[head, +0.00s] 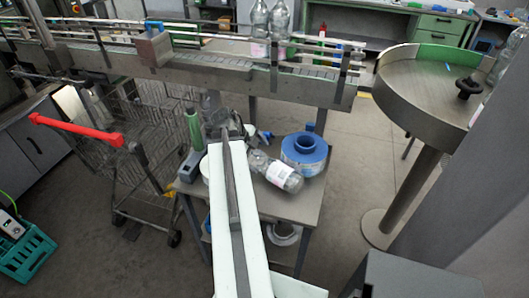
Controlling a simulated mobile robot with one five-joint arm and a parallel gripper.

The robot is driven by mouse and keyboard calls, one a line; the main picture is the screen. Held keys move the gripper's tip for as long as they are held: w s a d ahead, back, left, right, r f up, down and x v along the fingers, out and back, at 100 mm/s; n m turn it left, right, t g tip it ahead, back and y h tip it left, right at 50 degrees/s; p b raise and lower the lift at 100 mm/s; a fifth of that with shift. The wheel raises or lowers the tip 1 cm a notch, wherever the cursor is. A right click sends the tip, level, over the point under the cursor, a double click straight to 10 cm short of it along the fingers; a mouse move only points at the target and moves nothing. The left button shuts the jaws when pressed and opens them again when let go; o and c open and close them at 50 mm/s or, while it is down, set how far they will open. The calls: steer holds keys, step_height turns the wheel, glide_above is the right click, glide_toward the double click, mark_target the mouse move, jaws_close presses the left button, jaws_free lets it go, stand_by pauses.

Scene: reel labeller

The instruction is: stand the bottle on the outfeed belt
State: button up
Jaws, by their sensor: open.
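A clear bottle with a pale label (278,173) lies on its side on the small grey table, just right of my arm. Another clear bottle (211,104) stands on that table behind my arm's end, its lower part hidden. The conveyor belt (215,65) runs across the back, higher than the table. Two clear bottles with pinkish labels (259,47) stand on its right part. My gripper (229,130) is at the arm's far end over the table, left of the lying bottle and near the standing one. It is open; its fingers are small and partly hidden, and I see nothing held.
A blue reel (304,153) and a green bottle (193,128) are on the table (290,207). A shopping cart with red handle (75,130) stands left. A round metal turntable (425,85) stands right. Guide rails line the belt. Floor between table and turntable is clear.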

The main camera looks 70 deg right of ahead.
steer(key=p+v, duration=0.1)
steer(key=v, duration=0.2)
